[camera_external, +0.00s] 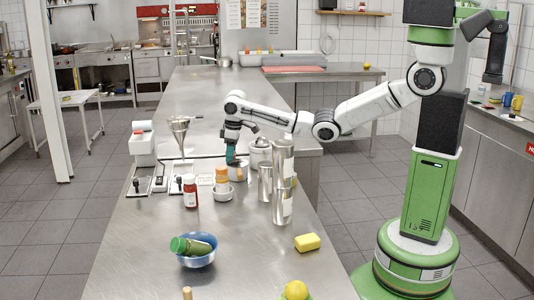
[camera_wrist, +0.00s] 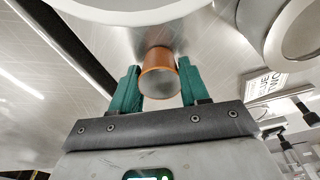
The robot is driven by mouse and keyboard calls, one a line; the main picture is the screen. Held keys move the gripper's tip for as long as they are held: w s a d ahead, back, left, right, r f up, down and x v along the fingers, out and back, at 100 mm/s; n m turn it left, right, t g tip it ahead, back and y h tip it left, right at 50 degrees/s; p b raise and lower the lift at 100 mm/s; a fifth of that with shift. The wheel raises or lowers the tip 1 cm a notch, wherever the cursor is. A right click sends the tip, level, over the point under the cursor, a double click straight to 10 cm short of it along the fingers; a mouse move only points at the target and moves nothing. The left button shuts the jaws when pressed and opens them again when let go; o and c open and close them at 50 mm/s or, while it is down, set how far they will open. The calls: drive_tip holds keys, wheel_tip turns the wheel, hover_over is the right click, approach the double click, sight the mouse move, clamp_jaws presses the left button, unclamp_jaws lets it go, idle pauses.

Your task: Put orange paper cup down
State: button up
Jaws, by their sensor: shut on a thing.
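The orange paper cup (camera_wrist: 160,62) shows in the wrist view between the two green fingers of my gripper (camera_wrist: 158,72), with its round grey end toward the camera. My gripper is shut on it. In the external view my gripper (camera_external: 232,153) points down low over the steel counter (camera_external: 150,245), left of the metal canisters. The cup cannot be clearly made out there, and I cannot tell whether it touches the counter.
A blue bowl (camera_external: 197,260) and a yellow sponge (camera_external: 307,242) are nearer. The counter between them is clear.

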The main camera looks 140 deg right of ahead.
drive_tip(key=o, duration=1.1)
drive_tip(key=shift+f, duration=0.15)
drive_tip(key=shift+c, duration=0.2)
wheel_tip(320, 180, up, 12)
drive_tip(key=a, duration=0.1)
drive_tip(key=shift+s+p, duration=0.35)
drive_tip(key=shift+s, duration=0.05)
drive_tip(key=shift+a, duration=0.1)
